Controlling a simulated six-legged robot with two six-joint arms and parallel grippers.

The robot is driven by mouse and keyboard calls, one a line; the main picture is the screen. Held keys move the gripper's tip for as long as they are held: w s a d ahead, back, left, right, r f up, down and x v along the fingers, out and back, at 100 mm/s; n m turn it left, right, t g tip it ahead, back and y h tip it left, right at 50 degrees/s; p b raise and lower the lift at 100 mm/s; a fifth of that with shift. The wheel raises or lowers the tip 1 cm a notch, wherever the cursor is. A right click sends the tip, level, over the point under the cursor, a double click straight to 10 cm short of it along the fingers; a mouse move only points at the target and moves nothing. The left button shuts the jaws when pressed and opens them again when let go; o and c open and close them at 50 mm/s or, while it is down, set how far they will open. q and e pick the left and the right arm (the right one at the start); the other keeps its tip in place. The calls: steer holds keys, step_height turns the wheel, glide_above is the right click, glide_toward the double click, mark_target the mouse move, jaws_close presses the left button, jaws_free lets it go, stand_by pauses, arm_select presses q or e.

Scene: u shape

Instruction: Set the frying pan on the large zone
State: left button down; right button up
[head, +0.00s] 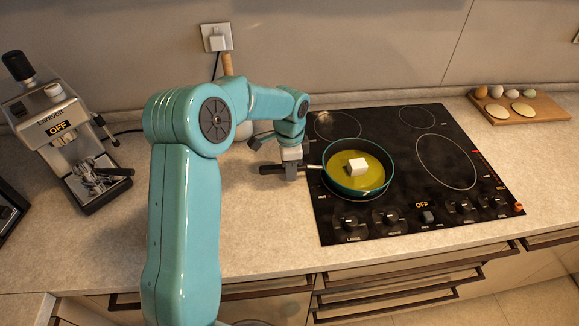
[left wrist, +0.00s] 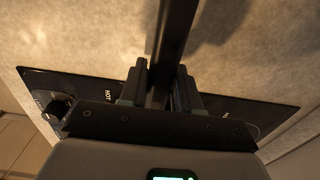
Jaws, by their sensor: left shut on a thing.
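The teal frying pan (head: 358,167) holds yellow liquid and a pale cube (head: 357,167). It is over the front-left part of the black cooktop (head: 400,205); I cannot tell whether it rests there or is slightly raised. Its dark handle (head: 271,170) points left. My left gripper (head: 291,166) is shut on this handle. In the left wrist view the handle (left wrist: 177,35) runs between the fingers (left wrist: 160,95). The largest bare ring, likely the large zone (head: 446,162), is right of the pan and empty. My right gripper is not in view.
Two smaller rings (head: 338,125) (head: 417,117) at the cooktop's back are clear. Knobs (head: 385,217) line its front, with an OFF display. A board with eggs (head: 520,106) stands at right, a coffee machine (head: 65,130) at left. A wall socket (head: 217,38) is behind.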

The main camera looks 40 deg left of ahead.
arm_select(q)
steer(key=c, duration=0.8)
jaws_free()
steer(key=shift+f, duration=0.15)
steer(key=shift+s, duration=0.1)
step_height(320, 180, up, 12)
steer(key=shift+r, duration=0.1)
steer(key=shift+s+d, duration=0.1)
